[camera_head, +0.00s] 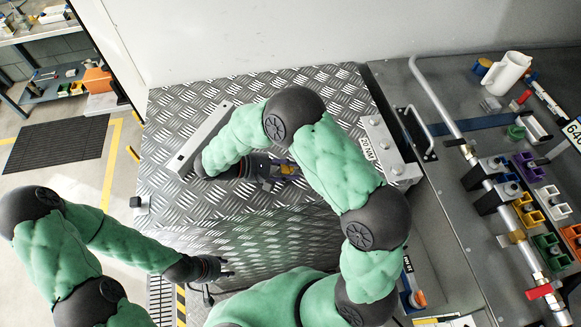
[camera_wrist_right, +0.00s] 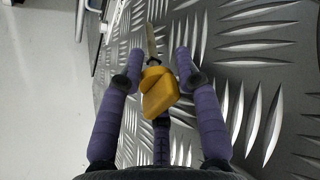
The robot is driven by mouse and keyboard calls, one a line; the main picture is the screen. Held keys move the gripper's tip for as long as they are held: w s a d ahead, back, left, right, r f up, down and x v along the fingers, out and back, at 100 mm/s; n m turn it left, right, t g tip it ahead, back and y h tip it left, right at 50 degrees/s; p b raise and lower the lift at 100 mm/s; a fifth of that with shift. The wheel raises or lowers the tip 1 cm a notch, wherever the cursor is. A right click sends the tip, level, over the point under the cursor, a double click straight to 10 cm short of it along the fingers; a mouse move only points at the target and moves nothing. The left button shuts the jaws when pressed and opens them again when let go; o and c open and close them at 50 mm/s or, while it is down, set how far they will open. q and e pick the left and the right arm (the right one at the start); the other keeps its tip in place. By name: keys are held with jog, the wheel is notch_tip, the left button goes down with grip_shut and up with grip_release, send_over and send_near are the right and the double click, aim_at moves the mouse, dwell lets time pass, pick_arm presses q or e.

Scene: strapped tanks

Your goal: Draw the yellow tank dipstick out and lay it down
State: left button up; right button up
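The yellow dipstick handle (camera_wrist_right: 158,92) sits between the purple fingers of my right gripper (camera_wrist_right: 159,62) in the right wrist view. A thin metal piece (camera_wrist_right: 151,42) shows just beyond the handle. The side fingers stand apart, with gaps visible on both sides of the handle, and a third finger lies below it. In the head view, my right gripper (camera_head: 277,170) is over the tread-plate tank top (camera_head: 320,90), with only a bit of yellow (camera_head: 289,168) showing. How far the stick is in the tank is hidden. My left gripper (camera_head: 222,269) is low at the tank's front; its fingers are too small to judge.
A grey bar (camera_head: 200,138) lies on the plate left of my right gripper. A labelled bracket (camera_head: 385,145) and a handle (camera_head: 418,130) are on the right. A bench with pipe (camera_head: 440,100), white jug (camera_head: 507,73) and coloured blocks lies further right. Free plate surface shows at the back.

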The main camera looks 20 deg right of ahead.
jog(key=shift+s+f, duration=0.1)
jog(key=shift+f, duration=0.25)
jog(key=shift+o, duration=0.4)
jog(key=shift+s+f, duration=0.2)
jog(key=shift+f, duration=0.05)
dwell(1.5)
jog(key=shift+o, duration=0.3)
jog(key=o, duration=0.5)
jog(key=shift+a, duration=0.15)
jog(key=shift+w+a+r, duration=0.15)
jog(key=shift+a+r, duration=0.1)
jog(key=v, duration=1.1)
jog(key=shift+w+a+r, duration=0.15)
jog(key=shift+w+r, duration=0.1)
jog(key=shift+r, duration=0.1)
